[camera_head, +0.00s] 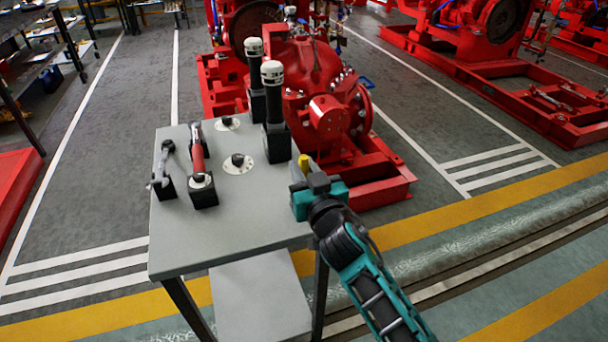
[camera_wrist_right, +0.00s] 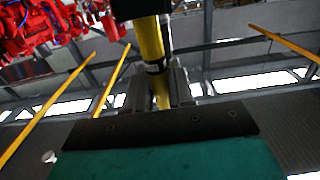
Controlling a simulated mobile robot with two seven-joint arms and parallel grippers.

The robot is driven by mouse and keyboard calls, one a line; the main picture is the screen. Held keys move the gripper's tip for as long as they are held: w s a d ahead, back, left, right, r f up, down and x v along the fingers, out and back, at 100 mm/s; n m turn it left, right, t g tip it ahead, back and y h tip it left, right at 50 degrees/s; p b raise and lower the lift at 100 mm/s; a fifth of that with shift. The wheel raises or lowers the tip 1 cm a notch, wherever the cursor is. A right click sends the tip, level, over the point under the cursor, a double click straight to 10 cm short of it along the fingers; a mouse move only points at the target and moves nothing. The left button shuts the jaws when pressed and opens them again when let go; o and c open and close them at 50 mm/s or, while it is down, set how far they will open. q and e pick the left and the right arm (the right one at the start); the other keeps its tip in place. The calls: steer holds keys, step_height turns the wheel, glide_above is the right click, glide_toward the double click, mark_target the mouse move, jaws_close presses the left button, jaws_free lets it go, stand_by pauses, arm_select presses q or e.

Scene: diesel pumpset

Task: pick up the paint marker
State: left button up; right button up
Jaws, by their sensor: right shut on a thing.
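The paint marker is yellow. In the head view, its yellow end (camera_head: 304,162) sticks up above my right gripper (camera_head: 308,182), at the right side of the grey table (camera_head: 265,228). In the right wrist view, the marker (camera_wrist_right: 151,42) stands between the two fingers, which are shut on it. A dark block or cap covers its far end at the top of that view; I cannot tell which. The fingers hide part of the marker. My left gripper is in neither view.
Two tall black tools with white tops (camera_head: 273,75) stand at the table's back. A wrench (camera_head: 163,168) and a red-handled tool (camera_head: 198,158) rest on black blocks at left. Dark knobs sit on white discs (camera_head: 238,166). A red pumpset (camera_head: 318,85) stands behind. The table front is clear.

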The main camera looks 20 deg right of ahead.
step_height(320, 180, up, 18)
steer(key=p, duration=0.4)
steer(key=shift+f, duration=0.2)
